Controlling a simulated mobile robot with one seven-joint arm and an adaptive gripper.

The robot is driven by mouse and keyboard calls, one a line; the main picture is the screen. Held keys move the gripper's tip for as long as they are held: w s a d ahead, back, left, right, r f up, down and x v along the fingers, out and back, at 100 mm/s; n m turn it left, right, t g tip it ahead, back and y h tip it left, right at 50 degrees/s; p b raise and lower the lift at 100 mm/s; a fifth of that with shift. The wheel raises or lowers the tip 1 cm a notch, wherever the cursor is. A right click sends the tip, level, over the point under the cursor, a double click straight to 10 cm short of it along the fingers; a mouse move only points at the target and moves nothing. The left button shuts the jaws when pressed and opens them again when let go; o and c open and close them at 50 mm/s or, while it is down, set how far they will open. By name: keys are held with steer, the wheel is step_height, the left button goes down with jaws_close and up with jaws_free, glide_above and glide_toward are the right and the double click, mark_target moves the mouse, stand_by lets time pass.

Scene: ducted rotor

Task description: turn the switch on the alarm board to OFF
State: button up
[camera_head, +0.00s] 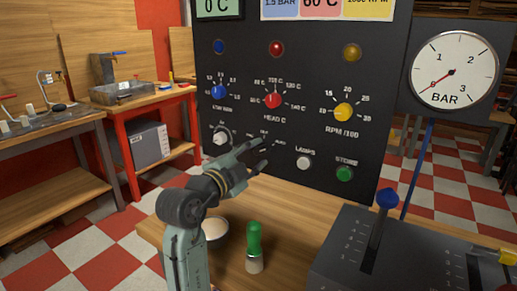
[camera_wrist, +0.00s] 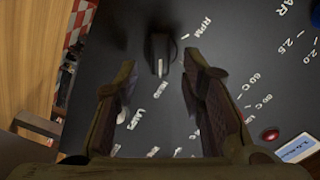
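The dark alarm board (camera_head: 300,122) stands upright ahead of me, with coloured lamps and knobs. In the wrist view, a black switch knob (camera_wrist: 159,54) with a white pointer line sticks out of the board. White labels around it include RPM and HEAD; I cannot make out an OFF label. My gripper (camera_head: 266,152) is at the lower middle of the board. In the wrist view its two fingers (camera_wrist: 158,66) are apart, with the knob seen in the gap between their tips. I cannot tell whether they touch it. In the head view my gripper hides the knob.
A white knob (camera_head: 220,137) is left of my gripper; a white button (camera_head: 303,162) and a green one (camera_head: 344,174) are to its right. A blue-topped lever (camera_head: 388,197) rises at right.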

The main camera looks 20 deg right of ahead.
mark_target(262, 150)
steer(key=shift+x, duration=1.1)
steer(key=shift+c, duration=0.6)
jaws_close()
